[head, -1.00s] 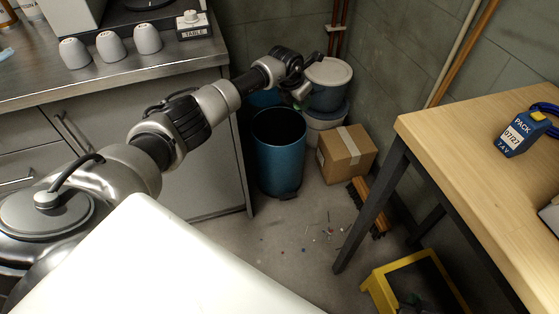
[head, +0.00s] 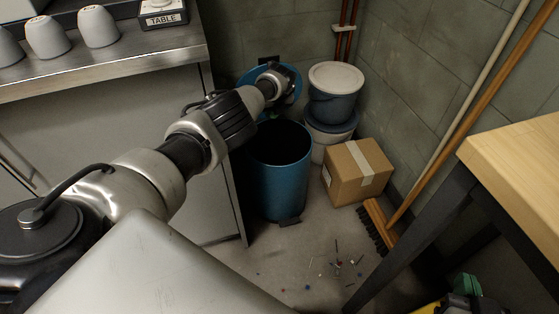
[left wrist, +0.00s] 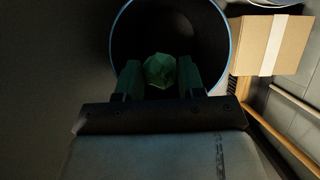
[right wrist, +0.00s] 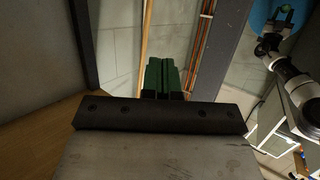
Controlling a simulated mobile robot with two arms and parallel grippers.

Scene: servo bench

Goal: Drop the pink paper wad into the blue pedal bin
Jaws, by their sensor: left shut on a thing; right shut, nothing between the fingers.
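The blue pedal bin (head: 281,175) stands on the floor with its lid up and its dark mouth open. My left gripper (left wrist: 159,74) is shut on a crumpled paper wad (left wrist: 160,71) between its green fingers. The wad looks green in this light, not pink. In the left wrist view the wad is seen against the open bin mouth (left wrist: 228,45), near its front rim. Its height above the rim is hard to tell. The hand is mostly hidden behind its wrist in the head view. My right gripper (right wrist: 164,77) is shut and empty.
A cardboard box (head: 357,171) and stacked lidded tubs (head: 334,95) stand right of the bin. A metal-topped counter (head: 110,70) is at left, a wooden table (head: 520,165) at right.

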